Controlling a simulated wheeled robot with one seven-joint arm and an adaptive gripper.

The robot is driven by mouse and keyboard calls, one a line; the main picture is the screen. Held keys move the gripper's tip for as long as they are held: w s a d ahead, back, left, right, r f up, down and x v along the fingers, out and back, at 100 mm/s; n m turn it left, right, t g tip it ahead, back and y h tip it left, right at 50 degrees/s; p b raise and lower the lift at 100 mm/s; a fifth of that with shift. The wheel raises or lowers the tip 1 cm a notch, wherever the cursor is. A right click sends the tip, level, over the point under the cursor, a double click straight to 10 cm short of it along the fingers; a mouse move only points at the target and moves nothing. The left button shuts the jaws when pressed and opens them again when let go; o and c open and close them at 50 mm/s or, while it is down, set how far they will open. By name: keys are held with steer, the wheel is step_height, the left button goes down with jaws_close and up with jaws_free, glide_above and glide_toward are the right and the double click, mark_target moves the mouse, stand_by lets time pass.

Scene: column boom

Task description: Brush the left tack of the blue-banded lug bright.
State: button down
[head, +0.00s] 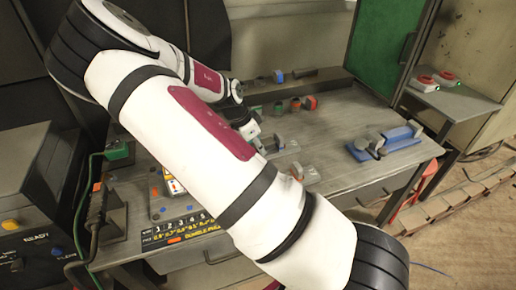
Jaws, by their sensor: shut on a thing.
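My gripper (249,131) is over the middle of the bench, partly hidden behind my forearm. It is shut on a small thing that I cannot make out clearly. Near it on the bench stand a grey upright piece (280,143) and another grey piece with orange (305,174). A small blue-marked piece (278,76) stands at the back of the bench. I cannot tell which piece is the blue-banded lug, and its left tack cannot be made out.
A blue fixture with grey parts (400,138) sits at the bench's right. Several coloured pieces, one red (310,102), stand in a row behind. A green panel (386,45) rises at the back right. A side shelf holds red buttons (426,79). Bare bench (340,115) shows between.

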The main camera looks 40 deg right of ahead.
steer(key=shift+w+d+f, duration=0.1)
steer(key=shift+w, duration=0.25)
steer(key=shift+s, duration=0.15)
steer(key=shift+s+a+p, duration=0.2)
steer(key=shift+s+p, duration=0.15)
steer(key=shift+s, duration=0.2)
steer(key=shift+s+a+p, duration=0.15)
steer(key=shift+s+p, duration=0.2)
steer(key=shift+s, duration=0.15)
steer(key=shift+w+d+b, duration=0.2)
steer(key=shift+w+b, duration=0.25)
steer(key=shift+w, duration=0.2)
steer(key=shift+d+p+v, duration=0.15)
steer(key=shift+p+v, duration=0.45)
steer(key=shift+v, duration=1.05)
steer(key=shift+d+p+v, duration=0.1)
steer(key=shift+p+v, duration=0.45)
steer(key=shift+v, duration=1.05)
steer(key=shift+w, duration=0.1)
